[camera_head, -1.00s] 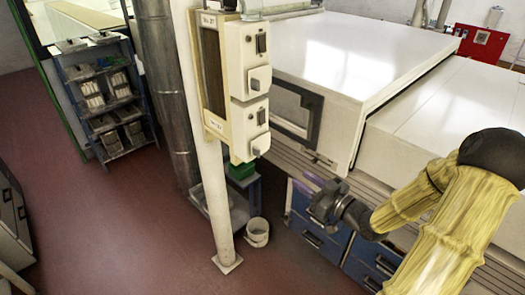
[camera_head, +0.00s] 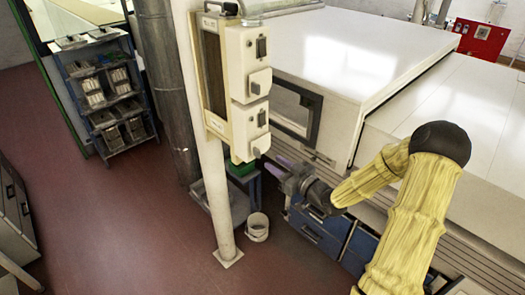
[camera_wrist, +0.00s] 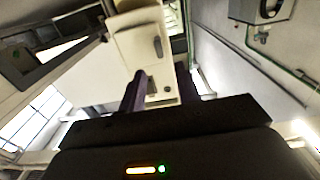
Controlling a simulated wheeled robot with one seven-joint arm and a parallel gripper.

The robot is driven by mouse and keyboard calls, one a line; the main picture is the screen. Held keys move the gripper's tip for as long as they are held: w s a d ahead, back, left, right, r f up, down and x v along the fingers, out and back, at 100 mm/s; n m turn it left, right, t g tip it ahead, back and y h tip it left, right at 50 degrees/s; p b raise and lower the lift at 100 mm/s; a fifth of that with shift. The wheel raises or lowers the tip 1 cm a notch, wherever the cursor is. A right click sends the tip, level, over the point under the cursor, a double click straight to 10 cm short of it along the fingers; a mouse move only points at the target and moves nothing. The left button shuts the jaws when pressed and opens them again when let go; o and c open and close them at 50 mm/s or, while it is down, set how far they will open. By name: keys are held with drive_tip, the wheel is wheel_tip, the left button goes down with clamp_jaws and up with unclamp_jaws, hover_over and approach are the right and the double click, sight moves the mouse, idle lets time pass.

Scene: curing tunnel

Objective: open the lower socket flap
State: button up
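Two cream socket boxes are stacked on a panel fixed to a white post. The lower socket flap (camera_head: 261,146) is at the bottom of the lower box (camera_head: 248,124) and looks closed. My gripper (camera_head: 279,163) is just right of and below this flap in the head view, with its purple fingers pointing toward it and apparently apart from it. In the wrist view my gripper (camera_wrist: 161,90) is open, with its two dark fingers apart and nothing held. A cream flap-like part (camera_wrist: 138,48) with a dark grip shows beyond the fingers; which flap it is I cannot tell.
The upper socket flap (camera_head: 258,82) is directly above the lower box. The white post (camera_head: 215,190) stands left of my gripper. The large white tunnel housing (camera_head: 350,50) is behind, and blue drawers (camera_head: 320,232) are below my arm. A white bucket (camera_head: 257,227) stands on the floor.

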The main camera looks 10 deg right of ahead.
sight(260, 153)
drive_tip(key=p+x, duration=0.2)
drive_tip(key=x, duration=0.4)
drive_tip(key=shift+s+r, duration=0.1)
drive_tip(key=shift+r, duration=0.05)
drive_tip(key=shift+w+a, duration=0.25)
drive_tip(key=shift+w, duration=0.2)
clamp_jaws()
